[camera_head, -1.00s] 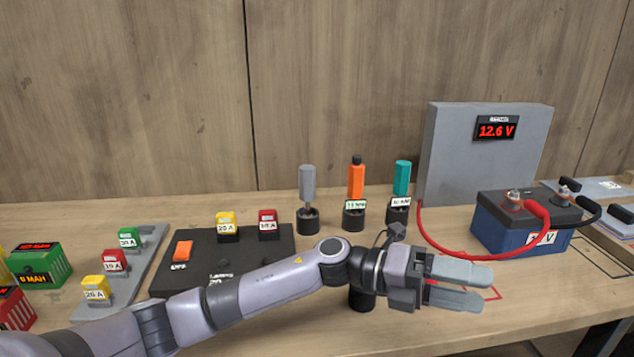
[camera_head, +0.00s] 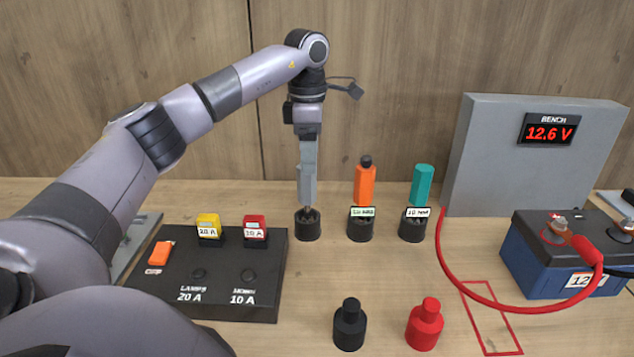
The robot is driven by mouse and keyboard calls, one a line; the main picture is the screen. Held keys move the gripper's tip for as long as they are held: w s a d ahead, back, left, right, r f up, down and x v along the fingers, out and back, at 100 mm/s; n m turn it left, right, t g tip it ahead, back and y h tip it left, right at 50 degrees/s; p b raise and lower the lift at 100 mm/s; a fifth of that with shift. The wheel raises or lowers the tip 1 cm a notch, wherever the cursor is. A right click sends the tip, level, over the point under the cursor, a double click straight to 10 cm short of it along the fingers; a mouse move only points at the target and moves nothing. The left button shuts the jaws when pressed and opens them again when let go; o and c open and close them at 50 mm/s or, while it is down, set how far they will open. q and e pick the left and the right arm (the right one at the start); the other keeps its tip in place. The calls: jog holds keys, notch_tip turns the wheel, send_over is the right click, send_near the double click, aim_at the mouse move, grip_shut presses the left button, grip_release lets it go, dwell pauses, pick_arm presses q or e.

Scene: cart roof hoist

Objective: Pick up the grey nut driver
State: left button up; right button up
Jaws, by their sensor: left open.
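The grey nut driver (camera_head: 308,208) stands upright in the leftmost black holder (camera_head: 307,229). Its handle is mostly hidden behind my grey fingers, and only a little of its lower part shows. My left gripper (camera_head: 307,197) points straight down at the driver, with its fingers at handle height. It is open. I cannot tell whether the fingers touch the handle. My right gripper is not in view.
An orange driver (camera_head: 365,183) and a teal driver (camera_head: 422,185) stand in holders to the right. A fuse panel (camera_head: 225,285) lies to the left. Black (camera_head: 350,328) and red (camera_head: 425,326) capped pieces stand in front. A red cable (camera_head: 470,285) runs to the battery (camera_head: 560,262).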

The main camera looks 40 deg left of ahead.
aim_at(307, 183)
pick_arm(q)
jog(key=f, duration=0.2)
jog(key=f+p, duration=0.1)
jog(key=f, duration=0.5)
jog(key=shift+s+a, duration=0.25)
jog(key=shift+a, duration=0.1)
jog(key=shift+r, duration=0.1)
jog(key=shift+c, duration=0.3)
grip_shut()
jog(key=shift+r, duration=0.1)
